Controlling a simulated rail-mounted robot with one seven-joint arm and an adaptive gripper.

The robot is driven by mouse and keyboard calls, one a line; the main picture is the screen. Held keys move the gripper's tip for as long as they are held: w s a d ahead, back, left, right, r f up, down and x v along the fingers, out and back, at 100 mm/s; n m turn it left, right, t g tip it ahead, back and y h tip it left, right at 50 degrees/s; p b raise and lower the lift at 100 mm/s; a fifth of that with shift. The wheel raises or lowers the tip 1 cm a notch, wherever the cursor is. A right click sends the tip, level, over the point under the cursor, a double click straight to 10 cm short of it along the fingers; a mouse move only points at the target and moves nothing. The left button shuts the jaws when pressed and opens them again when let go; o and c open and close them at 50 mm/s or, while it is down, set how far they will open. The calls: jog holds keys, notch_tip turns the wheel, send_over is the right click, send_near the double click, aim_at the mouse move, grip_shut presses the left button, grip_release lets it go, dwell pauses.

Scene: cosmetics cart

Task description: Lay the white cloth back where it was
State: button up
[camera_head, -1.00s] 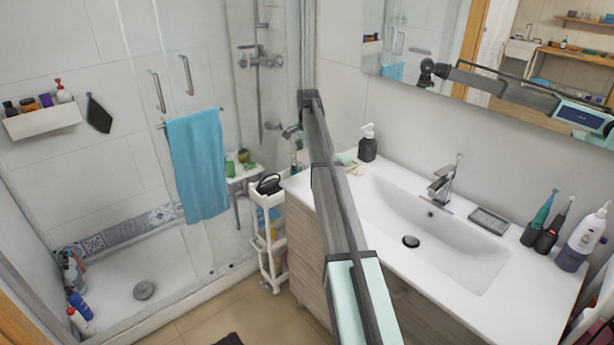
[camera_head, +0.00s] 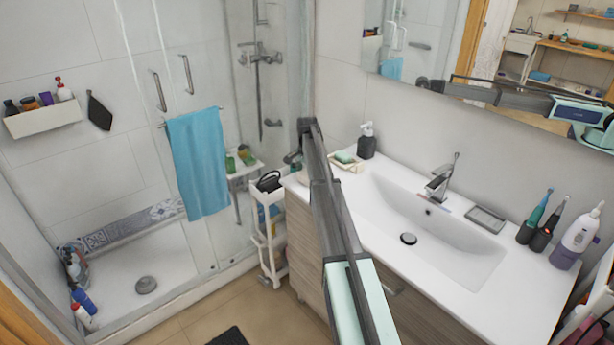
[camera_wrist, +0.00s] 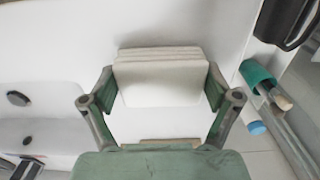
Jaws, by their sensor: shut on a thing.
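The white cloth (camera_wrist: 160,77), a folded stack of layers, sits between the two fingers of my gripper (camera_wrist: 160,88) in the wrist view. My gripper is shut on its sides. The white countertop (camera_wrist: 70,50) lies below it; I cannot tell whether the cloth touches the counter. In the head view my arm reaches to the left end of the counter (camera_head: 380,225), and the gripper end (camera_head: 294,158) is mostly hidden behind the arm. The cloth cannot be made out clearly there.
A soap dish with green soap (camera_head: 345,160) and a dark dispenser (camera_head: 366,142) stand close right of my arm. The sink (camera_head: 430,235) lies farther right. A white cart (camera_head: 268,225) with a black item (camera_head: 269,181) stands beyond the counter's left edge.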

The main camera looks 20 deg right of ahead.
jog(key=shift+f, duration=0.15)
jog(key=o, duration=0.8)
jog(key=shift+c, duration=0.2)
notch_tip(320, 180, up, 12)
jog(key=b, duration=0.3)
